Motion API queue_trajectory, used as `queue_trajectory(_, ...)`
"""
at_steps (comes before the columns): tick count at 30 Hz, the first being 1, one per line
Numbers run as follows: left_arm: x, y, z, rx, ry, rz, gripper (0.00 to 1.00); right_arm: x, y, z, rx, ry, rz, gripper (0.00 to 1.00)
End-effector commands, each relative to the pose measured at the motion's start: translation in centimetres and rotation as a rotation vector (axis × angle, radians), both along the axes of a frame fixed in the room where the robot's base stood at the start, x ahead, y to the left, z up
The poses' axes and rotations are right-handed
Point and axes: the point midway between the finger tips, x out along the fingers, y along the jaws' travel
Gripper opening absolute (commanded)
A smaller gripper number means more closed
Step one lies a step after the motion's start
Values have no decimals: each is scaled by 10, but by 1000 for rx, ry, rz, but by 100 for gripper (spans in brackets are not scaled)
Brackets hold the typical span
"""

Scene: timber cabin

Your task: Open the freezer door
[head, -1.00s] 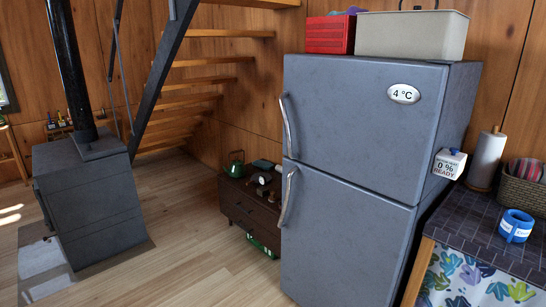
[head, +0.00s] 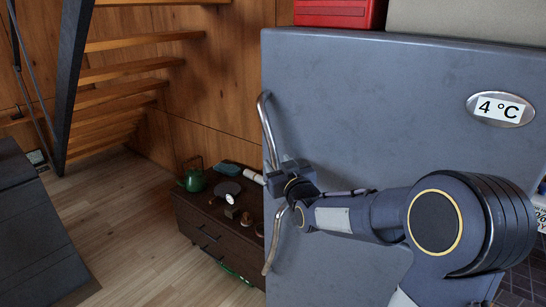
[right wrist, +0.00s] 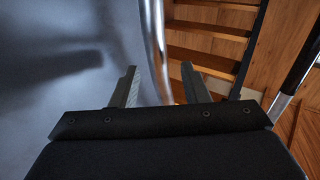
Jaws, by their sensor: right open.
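The grey fridge-freezer stands close in front of me, with its upper door (head: 380,115) shut and marked by an oval "4 °C" badge (head: 500,108). A curved metal handle (head: 266,120) runs down that door's left edge. The lower door's handle (head: 271,248) shows below it. My right gripper (head: 274,176) is at the lower part of the upper handle, which it partly hides. In the right wrist view my right gripper (right wrist: 158,72) is open, and the handle (right wrist: 155,35) runs down between its fingers. Contact with the handle cannot be told. My left gripper is not in view.
A low dark cabinet (head: 222,232) with a green kettle (head: 193,178) and small items stands left of the fridge. Wooden stairs (head: 130,75) are behind, and a dark stove (head: 30,240) is at the left. A red crate (head: 338,12) and a pale bin (head: 470,18) sit on top.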

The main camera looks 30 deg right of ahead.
Motion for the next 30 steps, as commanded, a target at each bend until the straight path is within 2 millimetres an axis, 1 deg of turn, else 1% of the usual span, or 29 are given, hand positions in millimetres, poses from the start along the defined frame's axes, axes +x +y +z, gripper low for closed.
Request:
queue_trajectory(1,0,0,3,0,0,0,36,9,-2,1,-4,4,-2,42)
queue_trajectory(3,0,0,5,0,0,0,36,20,-4,0,-2,3,-1,42)
queue_trajectory(6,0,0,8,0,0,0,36,33,-7,1,-1,3,-1,42)
queue_trajectory(9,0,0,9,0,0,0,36,42,-8,0,0,2,-1,42)
queue_trajectory(13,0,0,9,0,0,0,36,47,-9,0,2,2,0,42)
queue_trajectory(19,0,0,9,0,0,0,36,47,-9,0,3,1,0,42)
queue_trajectory(20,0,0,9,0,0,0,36,47,-9,0,3,1,0,40)
queue_trajectory(27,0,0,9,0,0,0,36,47,-9,0,3,1,0,9)
queue_trajectory(29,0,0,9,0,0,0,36,47,-9,0,3,1,0,1)
queue_trajectory(30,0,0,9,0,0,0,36,47,-9,0,3,1,0,0)
